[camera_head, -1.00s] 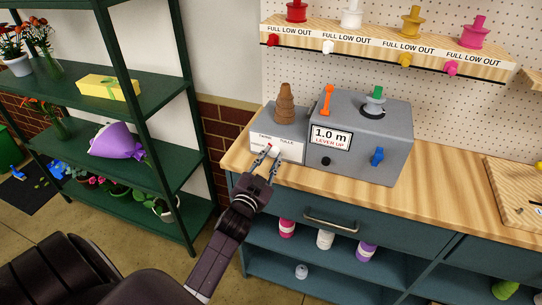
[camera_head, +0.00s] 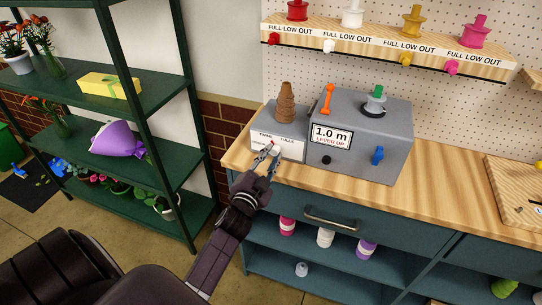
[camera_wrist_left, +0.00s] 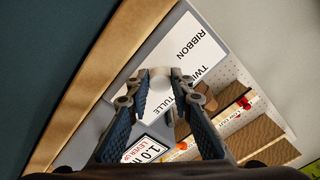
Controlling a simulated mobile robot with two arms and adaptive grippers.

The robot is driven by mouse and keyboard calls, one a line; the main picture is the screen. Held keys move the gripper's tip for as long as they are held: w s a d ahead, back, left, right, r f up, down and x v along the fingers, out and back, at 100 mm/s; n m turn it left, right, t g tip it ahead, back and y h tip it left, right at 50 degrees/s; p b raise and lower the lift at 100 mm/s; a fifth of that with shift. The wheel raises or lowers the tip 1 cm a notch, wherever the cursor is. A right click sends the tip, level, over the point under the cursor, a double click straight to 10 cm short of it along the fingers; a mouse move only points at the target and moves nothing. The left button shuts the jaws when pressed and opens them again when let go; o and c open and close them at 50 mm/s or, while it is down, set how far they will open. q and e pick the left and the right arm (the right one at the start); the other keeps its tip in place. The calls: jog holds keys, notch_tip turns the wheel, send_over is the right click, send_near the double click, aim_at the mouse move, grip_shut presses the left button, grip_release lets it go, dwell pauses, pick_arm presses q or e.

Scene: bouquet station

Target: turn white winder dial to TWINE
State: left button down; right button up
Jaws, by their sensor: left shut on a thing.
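The white winder dial (camera_wrist_left: 159,84) sits on the white label plate (camera_wrist_left: 196,55) of the grey winder. In the left wrist view the plate reads RIBBON, a partly covered word starting TWI, and TULLE. My left gripper (camera_wrist_left: 160,75) is shut on the dial, with one fingertip on each side of it. In the head view my left gripper (camera_head: 268,154) reaches up to the plate's front, below the TWINE and TULLE words. My right gripper is not in view.
The grey machine (camera_head: 375,125) has a 1.0 m display, an orange lever (camera_head: 327,98) and a blue knob (camera_head: 377,156). A brown cone (camera_head: 286,103) stands on the winder. The wooden worktop (camera_head: 440,190) is clear in front. A green shelf (camera_head: 150,95) stands left.

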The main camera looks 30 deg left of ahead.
pick_arm(q)
jog(key=c, duration=1.7)
grip_release()
jog(key=v, duration=1.2)
jog(key=s+d+f+n+g+h, duration=0.1)
jog(key=s+d+f+g, duration=0.2)
jog(key=f, duration=0.9)
jog(key=s+d+f+n+g+h, duration=0.1)
jog(key=s+d+f+g+h, duration=0.15)
jog(key=f, duration=0.95)
jog(key=s+d+f+g, duration=0.2)
jog(key=s+d+f, duration=0.2)
jog(key=f, duration=0.8)
jog(key=s+f+g, duration=0.3)
jog(key=s+f, duration=0.3)
jog(key=s, duration=0.4)
jog(key=s+d+f+n+g, duration=0.1)
jog(key=s+f+g, duration=0.2)
jog(key=s+f, duration=0.3)
jog(key=s+f+n+g+h, duration=0.1)
jog(key=s+f+g, duration=0.2)
jog(key=s+f, duration=0.4)
jog(key=shift+s+d+f, duration=0.1)
jog(key=shift+s+d, duration=0.1)
jog(key=shift+s, duration=1.8)
jog(key=shift+s+d, duration=0.2)
jog(key=shift+s, duration=1.8)
